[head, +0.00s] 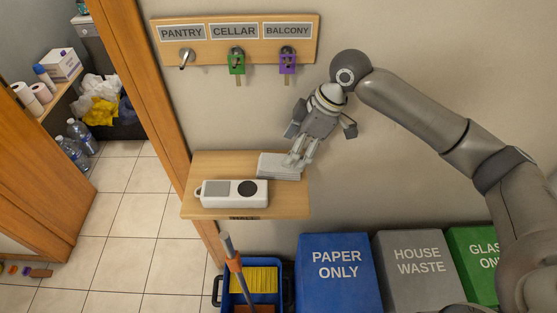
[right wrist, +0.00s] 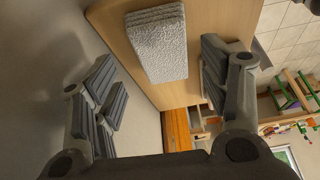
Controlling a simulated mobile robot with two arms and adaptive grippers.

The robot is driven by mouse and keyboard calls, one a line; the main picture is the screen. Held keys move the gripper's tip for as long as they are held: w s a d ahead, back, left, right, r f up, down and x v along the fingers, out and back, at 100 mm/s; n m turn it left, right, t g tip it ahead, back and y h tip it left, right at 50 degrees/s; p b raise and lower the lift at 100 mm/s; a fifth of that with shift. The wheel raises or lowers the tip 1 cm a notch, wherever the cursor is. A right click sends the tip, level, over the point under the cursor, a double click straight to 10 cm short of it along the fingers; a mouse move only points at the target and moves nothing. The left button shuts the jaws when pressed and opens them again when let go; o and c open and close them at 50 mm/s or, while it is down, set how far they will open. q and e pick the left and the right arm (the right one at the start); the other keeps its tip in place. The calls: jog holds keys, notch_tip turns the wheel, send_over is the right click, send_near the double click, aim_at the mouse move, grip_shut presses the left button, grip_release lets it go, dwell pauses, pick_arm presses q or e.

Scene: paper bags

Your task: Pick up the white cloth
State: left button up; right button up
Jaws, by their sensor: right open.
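The folded white cloth (head: 276,172) lies in a flat stack at the right end of a small wooden wall shelf (head: 196,164). My right gripper (head: 297,162) reaches down to it from the upper right, with its fingertips overlapping the cloth's right part in the head view. In the right wrist view the cloth (right wrist: 157,45) shows between the spread fingers, with gaps on both sides. The right gripper is open and empty. Whether a fingertip touches the cloth I cannot tell. My left gripper is not in view.
A white device (head: 233,192) with a dark round spot lies on the shelf beside the cloth. A key board (head: 223,53) hangs above. Below stand a blue paper bin (head: 337,280), a grey waste bin (head: 417,270), a green bin (head: 470,248) and a blue bucket (head: 270,303).

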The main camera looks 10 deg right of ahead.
aim_at(280, 162)
jog(key=shift+w+a+f+p, duration=0.1)
jog(key=shift+a+f+p, duration=0.1)
jog(key=shift+a, duration=0.25)
jog(key=shift+a+f+p, duration=0.1)
jog(key=shift+a+p, duration=0.1)
jog(key=shift+a, duration=0.2)
jog(key=p+x, duration=0.1)
jog(key=x, duration=0.2)
jog(key=shift+w+a+f, duration=0.15)
jog(key=shift+f, duration=0.2)
jog(key=shift+a+f, duration=0.1)
jog(key=shift+f, duration=0.15)
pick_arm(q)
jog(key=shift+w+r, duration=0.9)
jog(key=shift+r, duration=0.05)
pick_arm(e)
jog(key=c, duration=0.7)
